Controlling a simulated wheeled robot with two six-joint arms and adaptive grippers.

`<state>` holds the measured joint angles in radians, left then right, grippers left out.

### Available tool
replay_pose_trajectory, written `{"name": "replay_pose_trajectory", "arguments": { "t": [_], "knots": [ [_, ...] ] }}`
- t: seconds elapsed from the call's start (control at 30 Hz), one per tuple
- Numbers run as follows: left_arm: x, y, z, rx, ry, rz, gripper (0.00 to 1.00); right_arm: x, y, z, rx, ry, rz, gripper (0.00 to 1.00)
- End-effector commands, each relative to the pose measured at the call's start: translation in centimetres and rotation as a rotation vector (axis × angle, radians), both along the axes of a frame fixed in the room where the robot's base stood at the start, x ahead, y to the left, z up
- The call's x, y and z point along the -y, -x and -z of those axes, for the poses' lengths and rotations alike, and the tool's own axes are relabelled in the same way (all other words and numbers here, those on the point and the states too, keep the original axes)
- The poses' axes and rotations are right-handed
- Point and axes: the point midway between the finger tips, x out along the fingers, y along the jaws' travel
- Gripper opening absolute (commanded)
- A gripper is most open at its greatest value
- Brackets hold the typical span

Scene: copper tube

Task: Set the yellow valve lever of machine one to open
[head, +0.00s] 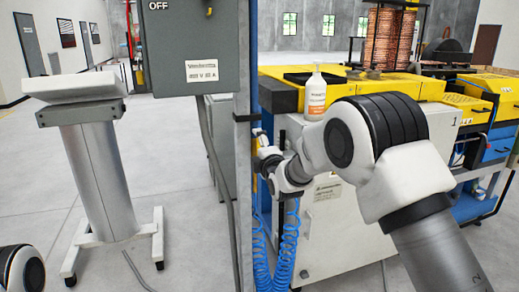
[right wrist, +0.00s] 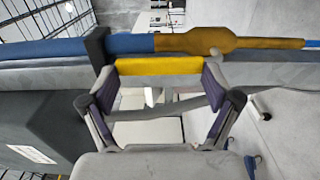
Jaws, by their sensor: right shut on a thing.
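The yellow valve lever (right wrist: 158,66) shows in the right wrist view as a short yellow bar spanning the gap between my right fingertips. Just beyond it, a darker yellow valve body (right wrist: 205,40) sits in line with a blue pipe (right wrist: 130,43). My right gripper (right wrist: 160,76) is shut on the lever, one finger at each end of it. In the head view my right gripper (head: 262,162) is small, beside the grey upright post, and its fingertips and the lever are hard to make out. My left gripper is out of view.
A grey switch box (head: 190,45) marked OFF hangs beside the grey post (head: 243,150). Blue coiled hoses (head: 287,240) hang below my right gripper. A machine marked 1 (head: 345,230), with a dispenser bottle (head: 316,95) on top, stands behind my right arm. A grey pedestal (head: 98,170) stands left.

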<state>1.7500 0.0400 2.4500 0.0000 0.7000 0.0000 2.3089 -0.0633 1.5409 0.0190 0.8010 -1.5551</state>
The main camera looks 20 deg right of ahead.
Motion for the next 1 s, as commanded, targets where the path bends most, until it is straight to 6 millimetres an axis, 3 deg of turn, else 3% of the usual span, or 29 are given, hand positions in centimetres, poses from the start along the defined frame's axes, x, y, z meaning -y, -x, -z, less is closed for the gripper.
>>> {"name": "replay_pose_trajectory", "arguments": {
  "t": [0.03,0.27,0.3,0.67,0.77,1.0],
  "knots": [
    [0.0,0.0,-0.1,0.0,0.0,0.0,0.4,0.0,-0.1,-0.9,0.019,0.003,0.0,0.26],
    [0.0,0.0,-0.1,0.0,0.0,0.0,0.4,0.0,-0.1,-0.9,0.019,0.004,-0.001,0.26],
    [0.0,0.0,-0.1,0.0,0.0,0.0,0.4,0.0,-0.1,-0.9,0.019,0.003,-0.001,0.99],
    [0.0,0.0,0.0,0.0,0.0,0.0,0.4,0.0,0.7,-0.4,0.007,0.003,-0.001,1.0],
    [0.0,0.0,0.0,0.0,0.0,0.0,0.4,0.0,2.4,-0.4,0.007,0.003,-0.001,1.0],
    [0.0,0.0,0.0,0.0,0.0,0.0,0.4,0.2,8.6,-0.4,0.009,0.003,-0.001,1.0]
  ]
}}
